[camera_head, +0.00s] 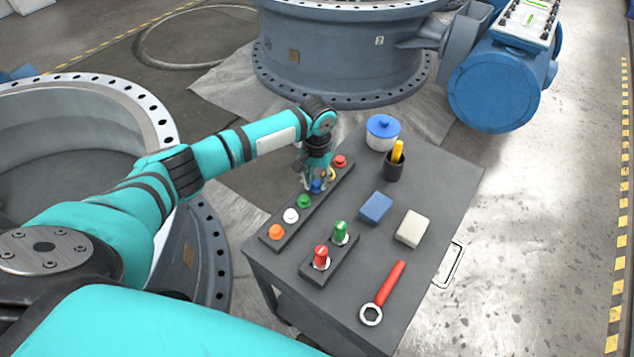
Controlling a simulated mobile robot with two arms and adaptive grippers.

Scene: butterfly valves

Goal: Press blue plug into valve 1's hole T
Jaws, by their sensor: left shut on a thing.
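My left arm reaches in from the left, and its gripper (317,178) points down over a dark strip of coloured plugs on the cart. It is shut on the blue plug (316,187), which is at its place in the strip's row; I cannot tell whether the plug is still seated. Another large open valve ring (85,84) is at the left. Hole T cannot be made out. My right gripper is not in view.
The plug strip (283,229) also holds red (340,161), green (304,201), white (290,215) and orange (276,232) plugs. The cart top also carries a dark block (318,273) with red and green pieces, a wrench (383,293), blue and beige blocks, a pen cup and a lidded tub.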

